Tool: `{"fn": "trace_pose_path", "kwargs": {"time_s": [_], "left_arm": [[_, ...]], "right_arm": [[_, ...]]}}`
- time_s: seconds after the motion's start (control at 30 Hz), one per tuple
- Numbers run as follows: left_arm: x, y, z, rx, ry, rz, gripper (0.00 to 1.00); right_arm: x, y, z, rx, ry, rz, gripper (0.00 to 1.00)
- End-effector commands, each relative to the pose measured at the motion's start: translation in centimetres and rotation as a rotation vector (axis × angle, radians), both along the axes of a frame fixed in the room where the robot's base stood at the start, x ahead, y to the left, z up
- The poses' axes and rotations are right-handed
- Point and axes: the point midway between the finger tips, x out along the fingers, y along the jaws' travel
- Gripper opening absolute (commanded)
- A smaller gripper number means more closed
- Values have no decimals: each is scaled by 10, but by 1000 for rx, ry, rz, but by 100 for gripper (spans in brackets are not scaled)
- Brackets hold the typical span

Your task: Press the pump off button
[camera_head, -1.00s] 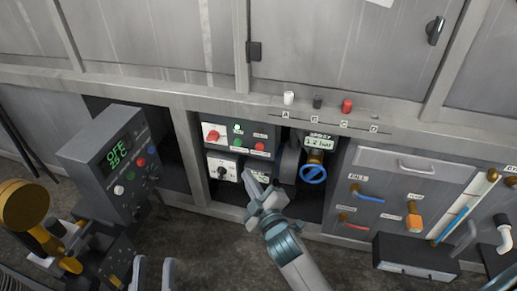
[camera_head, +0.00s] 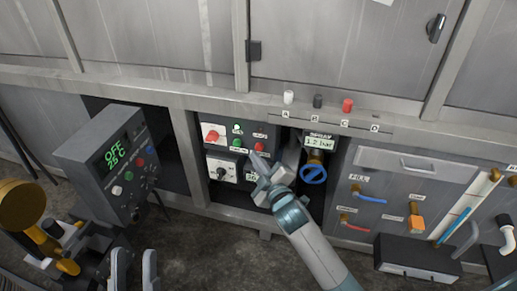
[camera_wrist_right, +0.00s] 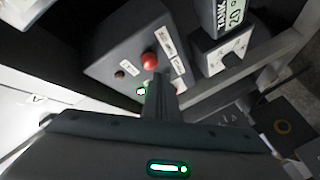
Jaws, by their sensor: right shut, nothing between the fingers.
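The pump panel (camera_head: 247,131) is a dark box low in the bench, with a red switch, a green button (camera_head: 236,143) and a red button (camera_head: 259,147). In the right wrist view the red button (camera_wrist_right: 149,61) stands just beyond my fingertips. My right gripper (camera_head: 257,158) is shut and empty, its tips just below the red button in the head view. Whether they touch it I cannot tell. In the right wrist view my right gripper (camera_wrist_right: 160,78) covers part of the panel. The small labels are too blurred to read. My left gripper (camera_head: 134,256) is open and empty at the bottom left.
Below the panel is a white plate with a black knob (camera_head: 221,173). A blue valve wheel (camera_head: 313,174) and a spray display (camera_head: 319,142) are close on the right. A grey control box (camera_head: 115,165) reading OFF stands at left. The bench frame surrounds the recess.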

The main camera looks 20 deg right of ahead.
Motion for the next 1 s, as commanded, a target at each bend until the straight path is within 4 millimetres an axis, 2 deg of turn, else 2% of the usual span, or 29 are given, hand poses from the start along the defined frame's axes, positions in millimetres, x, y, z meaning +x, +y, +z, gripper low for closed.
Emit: {"fn": "trace_pose_path", "kwargs": {"time_s": [1.0], "left_arm": [[2,-1,1,4,-8,-6,31]], "right_arm": [[0,0,0,1,0,0,0]]}}
